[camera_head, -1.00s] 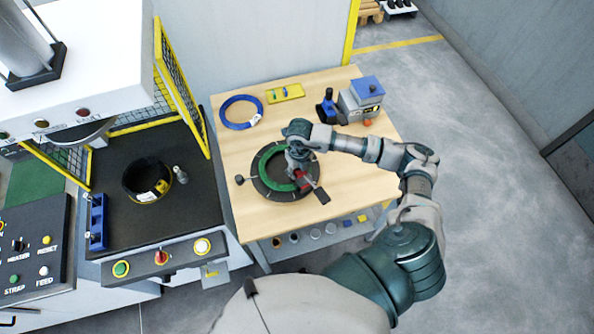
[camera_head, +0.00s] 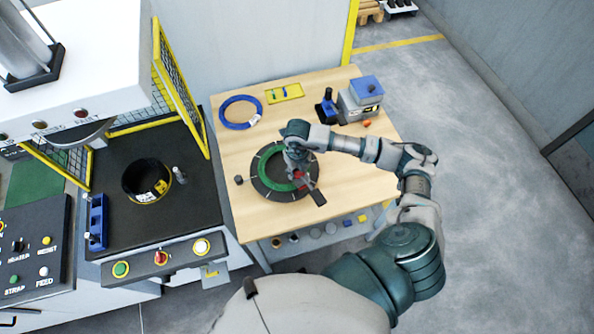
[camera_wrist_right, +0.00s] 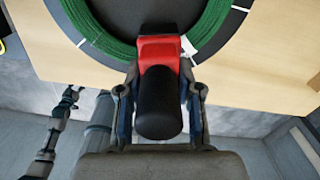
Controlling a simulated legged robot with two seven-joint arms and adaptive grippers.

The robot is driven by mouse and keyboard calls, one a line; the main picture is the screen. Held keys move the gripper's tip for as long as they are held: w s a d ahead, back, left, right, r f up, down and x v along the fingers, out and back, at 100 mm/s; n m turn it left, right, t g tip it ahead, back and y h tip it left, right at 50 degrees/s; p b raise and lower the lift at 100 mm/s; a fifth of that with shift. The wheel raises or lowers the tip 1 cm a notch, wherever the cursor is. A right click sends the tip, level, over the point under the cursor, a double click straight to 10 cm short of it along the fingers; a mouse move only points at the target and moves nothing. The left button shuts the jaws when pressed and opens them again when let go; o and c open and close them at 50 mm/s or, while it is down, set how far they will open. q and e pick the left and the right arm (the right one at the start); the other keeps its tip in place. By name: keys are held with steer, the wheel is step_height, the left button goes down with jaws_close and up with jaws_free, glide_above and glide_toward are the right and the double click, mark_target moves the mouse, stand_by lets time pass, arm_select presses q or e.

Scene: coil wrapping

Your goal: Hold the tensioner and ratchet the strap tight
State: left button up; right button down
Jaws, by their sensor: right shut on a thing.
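The green coil (camera_head: 270,176) lies on a round dark turntable (camera_head: 259,189) with light marks, on the wooden table. The red tensioner (camera_head: 302,181) sits at the coil's near right side, and its black handle (camera_head: 317,196) points toward the table's front. My right gripper (camera_head: 298,172) is over the tensioner. In the right wrist view the red body (camera_wrist_right: 159,52) touches or overlaps the green windings, and the black handle (camera_wrist_right: 160,103) lies between my fingers, which are shut on it. A strap cannot be made out clearly. My left gripper is not in view.
A blue coil (camera_head: 240,112), a yellow tray (camera_head: 285,92) and a blue-grey device (camera_head: 360,100) stand at the table's back. A small black knob (camera_head: 239,180) is left of the turntable. A machine with a black ring (camera_head: 147,179) stands left. The table's front right is clear.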

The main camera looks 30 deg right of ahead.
steer(key=shift+f, duration=0.1)
steer(key=shift+s+a, duration=0.1)
steer(key=shift+a, duration=0.05)
steer(key=c, duration=1.3)
jaws_free()
steer(key=shift+a, duration=0.3)
steer(key=shift+c, duration=0.2)
steer(key=shift+a, duration=0.5)
jaws_close()
steer(key=shift+a+r, duration=0.1)
steer(key=shift+r, duration=0.1)
steer(key=shift+d+f, duration=0.15)
steer(key=shift+d, duration=0.45)
steer(key=shift+d+f, duration=0.15)
steer(key=shift+d, duration=0.05)
steer(key=shift+a+b, duration=0.1)
steer(key=shift+b, duration=0.2)
steer(key=shift+s+a+f, duration=0.1)
steer(key=shift+a, duration=0.25)
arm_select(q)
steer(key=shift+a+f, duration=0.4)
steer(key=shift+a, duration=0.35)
arm_select(e)
steer(key=shift+d, duration=0.1)
